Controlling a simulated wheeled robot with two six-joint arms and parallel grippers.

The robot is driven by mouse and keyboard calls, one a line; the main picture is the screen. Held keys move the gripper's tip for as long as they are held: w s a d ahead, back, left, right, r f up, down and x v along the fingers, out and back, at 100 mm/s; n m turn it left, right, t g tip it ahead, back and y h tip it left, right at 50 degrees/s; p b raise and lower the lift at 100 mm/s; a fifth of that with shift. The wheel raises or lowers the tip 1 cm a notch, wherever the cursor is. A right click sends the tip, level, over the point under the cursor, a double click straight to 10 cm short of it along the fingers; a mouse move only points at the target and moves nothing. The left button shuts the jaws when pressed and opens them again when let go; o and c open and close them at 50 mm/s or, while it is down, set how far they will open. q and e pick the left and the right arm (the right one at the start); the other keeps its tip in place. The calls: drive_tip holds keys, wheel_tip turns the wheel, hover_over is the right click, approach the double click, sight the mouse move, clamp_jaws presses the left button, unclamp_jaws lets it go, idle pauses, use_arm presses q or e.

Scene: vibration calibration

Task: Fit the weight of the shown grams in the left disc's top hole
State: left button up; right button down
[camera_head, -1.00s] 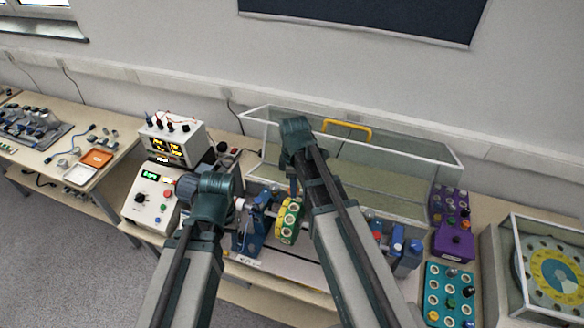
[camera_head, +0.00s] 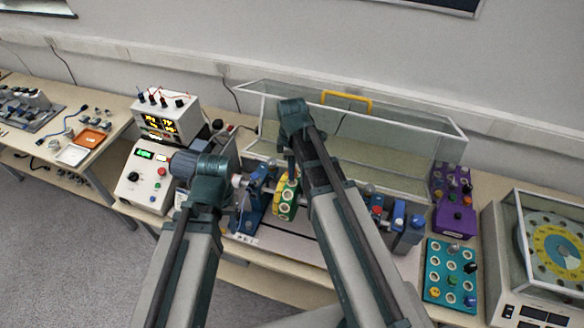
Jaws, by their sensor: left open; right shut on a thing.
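A disc with a yellow side and a green side (camera_head: 286,198) stands upright on the shaft rig, with pale round holes around it. I take it as the left disc; any other disc is hidden behind my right arm. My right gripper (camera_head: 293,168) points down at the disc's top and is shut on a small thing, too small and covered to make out. My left gripper (camera_head: 206,196) is open, beside the rig left of the disc; its fingertips are mostly hidden behind its own wrist. The display box (camera_head: 165,122) shows yellow digits that I cannot read.
A glass guard with a yellow handle (camera_head: 347,101) stands behind the rig. A control box with a green readout (camera_head: 146,178) is at left. A purple block (camera_head: 455,205), a teal holed tray (camera_head: 450,275) and a dial case (camera_head: 508,240) are at right.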

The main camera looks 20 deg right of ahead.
drive_tip(key=shift+f+b, duration=0.3)
drive_tip(key=shift+f, duration=0.3)
drive_tip(key=shift+f+b, duration=1.1)
drive_tip(key=shift+f, duration=0.05)
idle(0.8)
drive_tip(key=shift+c, duration=2.2)
unclamp_jaws()
wheel_tip(320, 180, up, 14)
drive_tip(key=p, duration=1.3)
drive_tip(key=shift+p, duration=0.4)
drive_tip(key=shift+f, duration=0.1)
